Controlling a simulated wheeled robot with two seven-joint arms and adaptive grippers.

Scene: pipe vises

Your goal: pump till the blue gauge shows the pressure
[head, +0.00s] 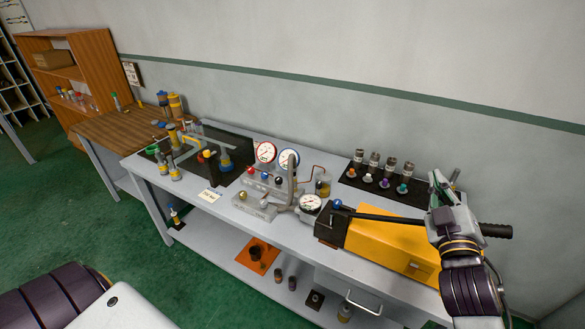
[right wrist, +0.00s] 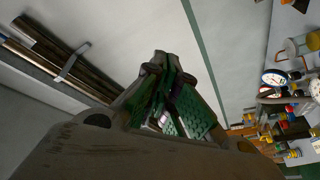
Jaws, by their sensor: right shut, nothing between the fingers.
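The blue-rimmed gauge (head: 288,158) stands on the bench beside a red-rimmed gauge (head: 265,152); its reading is too small to tell. A smaller dark-rimmed gauge (head: 310,203) sits at the left end of the yellow pump (head: 390,245). The pump's black lever (head: 385,217) lies nearly level above the yellow body, with a blue knob at its left and a thick black grip (head: 496,231) at its right. My right gripper (head: 444,182) is shut and empty, up by the lever's right half; contact cannot be told. Its shut fingers (right wrist: 165,65) fill the right wrist view's middle. My left gripper is out of view.
Behind the pump, a black rack (head: 408,196) holds several fittings with coloured knobs. Valves, a metal pipe and yellow-capped fittings crowd the bench's left half. A wooden table (head: 118,124) adjoins at left. The wall (head: 400,60) runs close behind; green floor is open in front.

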